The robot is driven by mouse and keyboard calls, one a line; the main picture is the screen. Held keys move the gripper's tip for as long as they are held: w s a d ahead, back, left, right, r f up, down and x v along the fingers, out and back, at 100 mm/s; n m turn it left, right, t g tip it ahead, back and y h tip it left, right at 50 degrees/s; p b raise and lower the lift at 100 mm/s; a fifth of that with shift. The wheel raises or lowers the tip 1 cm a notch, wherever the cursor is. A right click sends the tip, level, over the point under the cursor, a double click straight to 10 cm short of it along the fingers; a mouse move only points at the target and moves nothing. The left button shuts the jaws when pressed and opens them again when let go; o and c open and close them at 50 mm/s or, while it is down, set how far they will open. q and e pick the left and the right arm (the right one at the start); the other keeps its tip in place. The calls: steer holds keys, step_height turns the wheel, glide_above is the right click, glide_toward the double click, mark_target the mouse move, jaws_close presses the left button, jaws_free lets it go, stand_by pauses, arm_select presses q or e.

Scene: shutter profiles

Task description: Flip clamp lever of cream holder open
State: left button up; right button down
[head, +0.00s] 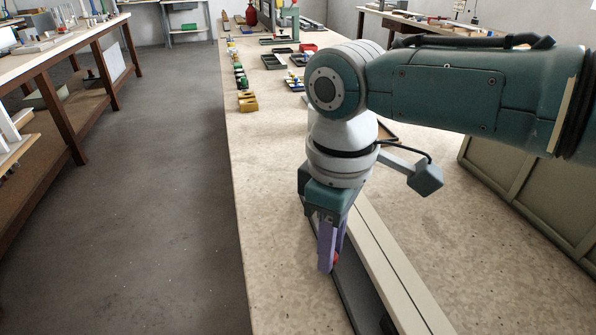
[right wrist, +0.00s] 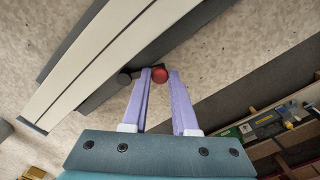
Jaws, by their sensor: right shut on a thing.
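A long cream profile (head: 392,262) lies in a dark grey holder (head: 356,292) on the bench. The profile also runs diagonally across the right wrist view (right wrist: 92,62). A red ball knob (right wrist: 160,76), seemingly the end of the clamp lever, sits beside the holder; in the head view it is partly hidden behind a finger (head: 337,258). My right gripper (head: 331,262) points down with its purple fingers on either side of the knob, shut on it. Most of the lever arm is hidden. My left gripper is not in view.
The bench (head: 270,220) has bare room left of the holder, close to its left edge. A green-grey panelled box (head: 530,200) stands at the right. Yellow blocks (head: 247,101), black trays (head: 274,62) and small parts lie farther back.

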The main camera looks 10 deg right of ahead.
steer(key=m, duration=0.1)
steer(key=a+m, duration=0.1)
steer(key=shift+w+a+m, duration=0.25)
steer(key=shift+w+m, duration=0.05)
steer(key=shift+m, duration=0.1)
steer(key=shift+w+a+m+b, duration=0.25)
steer(key=shift+a+m+b, duration=0.1)
steer(key=shift+m, duration=0.55)
steer(key=shift+w+a+m+b, duration=0.3)
steer(key=shift+w+m+b, duration=0.2)
steer(key=shift+m, duration=0.6)
steer(key=shift+w+a+m+b, duration=0.2)
steer(key=shift+w+m+b, duration=0.25)
steer(key=shift+m+b, duration=0.55)
steer(key=shift+m, duration=0.3)
steer(key=c, duration=1)
jaws_free()
steer(key=shift+w, duration=0.1)
